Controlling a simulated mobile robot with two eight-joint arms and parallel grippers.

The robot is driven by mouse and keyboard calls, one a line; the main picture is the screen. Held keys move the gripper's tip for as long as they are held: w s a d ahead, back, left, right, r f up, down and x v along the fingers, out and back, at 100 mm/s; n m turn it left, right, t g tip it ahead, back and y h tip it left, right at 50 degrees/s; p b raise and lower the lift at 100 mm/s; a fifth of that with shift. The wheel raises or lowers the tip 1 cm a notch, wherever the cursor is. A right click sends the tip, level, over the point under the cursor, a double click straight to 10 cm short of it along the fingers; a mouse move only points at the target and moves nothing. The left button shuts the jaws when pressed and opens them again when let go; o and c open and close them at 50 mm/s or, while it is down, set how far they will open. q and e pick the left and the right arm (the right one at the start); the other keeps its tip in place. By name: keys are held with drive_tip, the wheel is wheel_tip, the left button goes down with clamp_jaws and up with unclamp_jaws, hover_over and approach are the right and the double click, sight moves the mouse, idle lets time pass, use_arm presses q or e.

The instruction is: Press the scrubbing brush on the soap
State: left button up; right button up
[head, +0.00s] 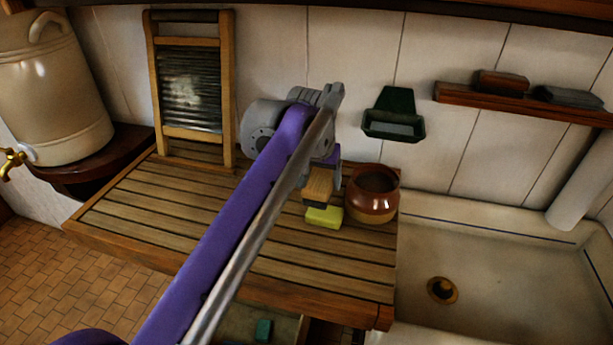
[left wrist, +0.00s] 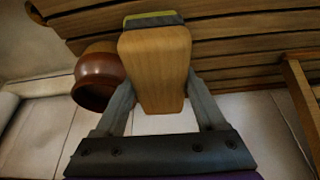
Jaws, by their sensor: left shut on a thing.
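The scrubbing brush (head: 318,184) has a wooden back and dark bristles. My left gripper (left wrist: 158,95) is shut on its wooden back, with one finger on each side; the wood also fills the middle of the left wrist view (left wrist: 155,60). The soap, a yellow-green block (head: 324,217), lies on the slatted wooden draining board (head: 190,215). In the left wrist view a strip of the soap (left wrist: 152,19) shows past the bristles. My right gripper is out of view.
A brown glazed pot (head: 372,200) stands close right of the soap. A dark green holder (head: 393,118) hangs on the wall behind. A washboard (head: 190,88) leans at the back left. The sink (head: 490,285) lies to the right. The board's left part is clear.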

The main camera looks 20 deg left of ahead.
sight(325, 212)
use_arm(q)
drive_tip(key=shift+w+d, duration=0.25)
drive_tip(key=shift+d, duration=0.2)
drive_tip(key=shift+f, duration=0.2)
wheel_tip(325, 212, down, 6)
drive_tip(key=b, duration=0.4)
drive_tip(key=shift+s+d+r, duration=0.1)
drive_tip(key=shift+r, duration=0.15)
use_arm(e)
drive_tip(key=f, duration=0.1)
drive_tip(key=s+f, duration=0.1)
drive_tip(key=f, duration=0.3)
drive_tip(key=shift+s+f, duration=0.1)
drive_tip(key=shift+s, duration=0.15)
use_arm(q)
drive_tip(key=shift+f+b, duration=0.3)
drive_tip(key=shift+f, duration=0.2)
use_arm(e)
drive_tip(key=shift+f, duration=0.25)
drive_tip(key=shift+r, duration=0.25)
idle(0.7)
use_arm(q)
drive_tip(key=shift+r+p, duration=2.7)
drive_tip(key=shift+r, duration=0.8)
drive_tip(key=shift+f, duration=0.1)
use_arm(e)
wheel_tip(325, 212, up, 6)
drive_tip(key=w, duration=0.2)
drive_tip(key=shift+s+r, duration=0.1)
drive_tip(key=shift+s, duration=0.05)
